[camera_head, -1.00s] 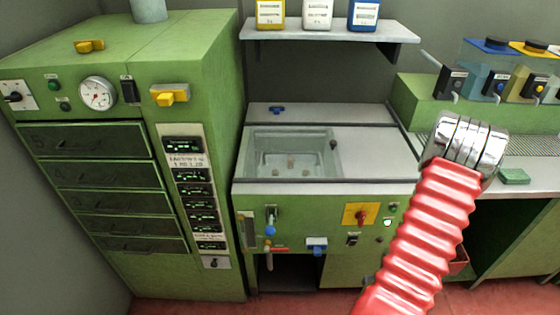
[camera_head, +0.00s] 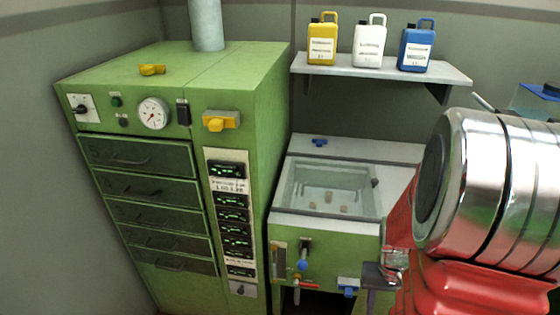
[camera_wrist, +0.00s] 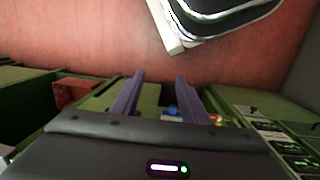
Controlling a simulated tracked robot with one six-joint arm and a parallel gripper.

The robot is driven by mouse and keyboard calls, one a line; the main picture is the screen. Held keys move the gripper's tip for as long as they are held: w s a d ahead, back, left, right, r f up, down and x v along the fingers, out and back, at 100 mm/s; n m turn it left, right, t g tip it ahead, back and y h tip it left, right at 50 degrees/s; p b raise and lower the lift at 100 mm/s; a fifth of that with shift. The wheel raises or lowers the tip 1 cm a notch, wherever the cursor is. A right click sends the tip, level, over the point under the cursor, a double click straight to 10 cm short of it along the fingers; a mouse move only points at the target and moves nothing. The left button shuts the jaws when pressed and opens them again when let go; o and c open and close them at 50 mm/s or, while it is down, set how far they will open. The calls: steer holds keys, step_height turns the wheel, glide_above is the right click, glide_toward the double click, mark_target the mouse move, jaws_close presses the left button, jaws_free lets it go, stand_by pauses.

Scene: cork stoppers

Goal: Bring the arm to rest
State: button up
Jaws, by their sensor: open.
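My gripper (camera_wrist: 160,78) is open in the wrist view, its two dark fingers apart with nothing held between them. In the head view, my arm's red ribbed sleeve and chrome joint fill the lower right, close to the camera. A dark part of my gripper (camera_head: 380,277) shows in front of the green sink cabinet (camera_head: 335,245); its fingertips cannot be made out well there. A few small cork stoppers (camera_head: 328,196) lie on the bottom of the basin (camera_head: 300,187), apart from my gripper.
A green drawer cabinet (camera_head: 265,120) with a gauge (camera_head: 153,113) stands left. A shelf (camera_head: 385,72) holds yellow (camera_head: 322,44), white (camera_head: 369,46) and blue (camera_head: 416,50) canisters. The wrist view shows open red floor (camera_wrist: 80,35) and a red crate (camera_wrist: 78,92).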

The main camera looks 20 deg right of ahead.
steer(key=w+a+r+n+t, duration=0.2)
steer(key=a+r+n+t, duration=0.1)
steer(key=a+r, duration=0.9)
steer(key=w+a+r+n+t, duration=0.2)
steer(key=a+r+n+t, duration=0.1)
steer(key=a+r, duration=0.9)
steer(key=shift+w+a+r+n+t, duration=0.2)
steer(key=shift+n+t, duration=0.1)
steer(key=shift+t, duration=0.2)
